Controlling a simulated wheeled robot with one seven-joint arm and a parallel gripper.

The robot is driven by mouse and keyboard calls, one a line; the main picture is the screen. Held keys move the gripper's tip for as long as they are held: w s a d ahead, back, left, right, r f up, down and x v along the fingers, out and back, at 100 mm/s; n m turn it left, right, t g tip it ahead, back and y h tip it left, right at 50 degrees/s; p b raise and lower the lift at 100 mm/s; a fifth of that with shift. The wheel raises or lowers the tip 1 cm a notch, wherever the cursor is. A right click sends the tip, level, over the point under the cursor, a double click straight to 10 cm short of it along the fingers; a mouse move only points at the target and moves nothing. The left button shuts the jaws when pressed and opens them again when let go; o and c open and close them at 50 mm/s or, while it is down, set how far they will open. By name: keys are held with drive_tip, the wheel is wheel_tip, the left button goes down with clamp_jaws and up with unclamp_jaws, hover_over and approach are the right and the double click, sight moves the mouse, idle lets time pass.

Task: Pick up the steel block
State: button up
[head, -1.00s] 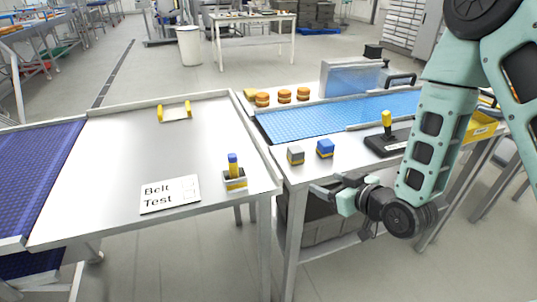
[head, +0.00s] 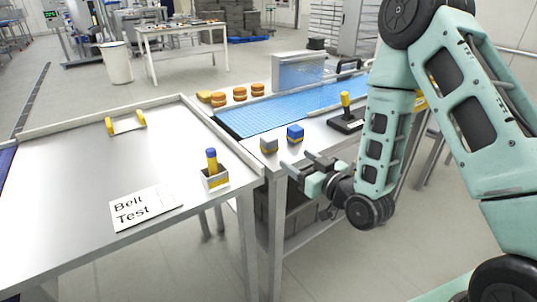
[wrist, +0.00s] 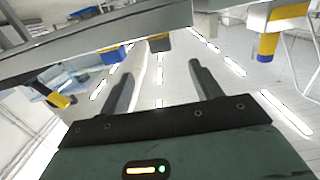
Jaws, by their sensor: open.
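The steel block (head: 268,145) is a small grey cube with a yellow lower band. It stands on the near left corner of the conveyor table (head: 310,150), left of a similar blue block (head: 295,133). My gripper (head: 300,163) is open and empty at that table's front edge, just in front of and right of the steel block, not touching it. The wrist view appears upside down. There the open fingers (wrist: 162,68) point toward the table edge, and a small grey-and-yellow block (wrist: 160,43), apparently the steel block, shows beyond them.
A black base with a yellow lever (head: 346,105) stands to the right. The left table (head: 70,190) holds a blue-and-yellow peg (head: 212,162) in a holder, a "Belt Test" card (head: 146,207) and a yellow-ended handle (head: 126,123).

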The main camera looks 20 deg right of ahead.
sight(273, 143)
drive_tip(key=p+x, duration=0.1)
drive_tip(key=x, duration=0.7)
drive_tip(key=shift+r, duration=0.1)
drive_tip(key=shift+p+x, duration=0.85)
drive_tip(key=shift+x, duration=2)
drive_tip(key=c, duration=1.3)
drive_tip(key=shift+o, duration=0.2)
